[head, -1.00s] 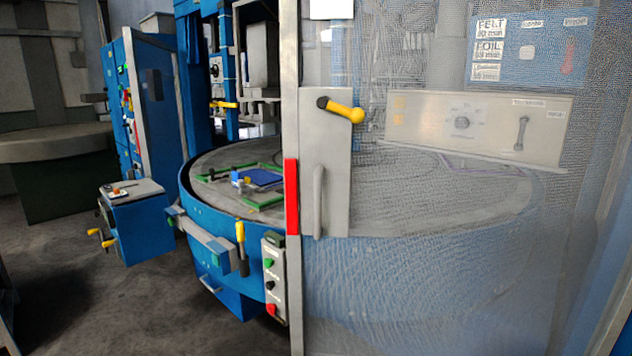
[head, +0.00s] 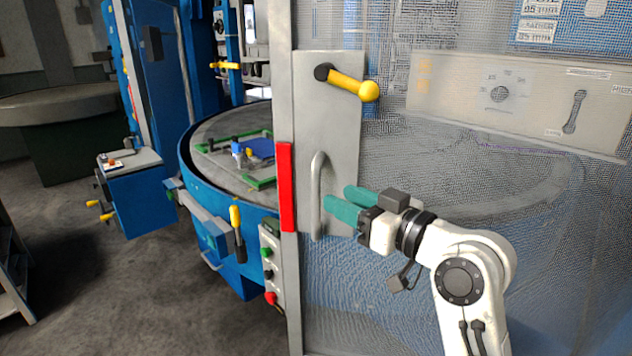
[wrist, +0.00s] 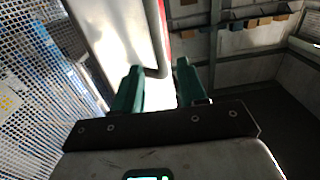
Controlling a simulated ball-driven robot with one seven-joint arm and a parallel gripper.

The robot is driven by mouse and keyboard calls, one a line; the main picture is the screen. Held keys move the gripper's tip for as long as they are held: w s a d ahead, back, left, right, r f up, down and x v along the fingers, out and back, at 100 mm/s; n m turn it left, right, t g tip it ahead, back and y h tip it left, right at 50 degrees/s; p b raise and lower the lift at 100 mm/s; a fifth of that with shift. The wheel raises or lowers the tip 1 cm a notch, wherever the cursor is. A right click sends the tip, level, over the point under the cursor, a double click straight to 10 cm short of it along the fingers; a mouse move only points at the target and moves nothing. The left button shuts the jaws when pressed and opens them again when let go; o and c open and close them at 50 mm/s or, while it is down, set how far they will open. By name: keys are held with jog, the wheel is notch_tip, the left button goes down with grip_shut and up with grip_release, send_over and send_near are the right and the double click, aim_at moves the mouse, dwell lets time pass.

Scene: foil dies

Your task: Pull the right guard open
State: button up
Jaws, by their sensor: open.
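The right guard is a see-through mesh panel (head: 420,290) with a grey metal edge post and a grey plate (head: 330,85). A vertical grey bar handle (head: 318,215) stands on the plate. A yellow lever (head: 348,84) with a black hub sits above it, pointing right and slightly down. My gripper (head: 337,197), with teal fingers, is open close to the right of the handle in the head view. In the wrist view the handle (wrist: 156,40) runs down to between the fingertips (wrist: 160,66). I cannot tell whether the fingers touch it.
A red strip (head: 286,188) runs along the post. Left of it are the round blue-sided table (head: 185,150), a button box (head: 268,262) and a lever with a yellow grip (head: 235,217). A small blue cabinet (head: 135,205) stands further left. The dark floor (head: 130,290) between is clear.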

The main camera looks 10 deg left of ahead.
aim_at(320, 188)
jog(key=p+x, duration=0.1)
jog(key=x, duration=0.6)
jog(key=shift+w+a, duration=0.15)
jog(key=shift+w, duration=0.05)
grip_shut()
dwell(0.4)
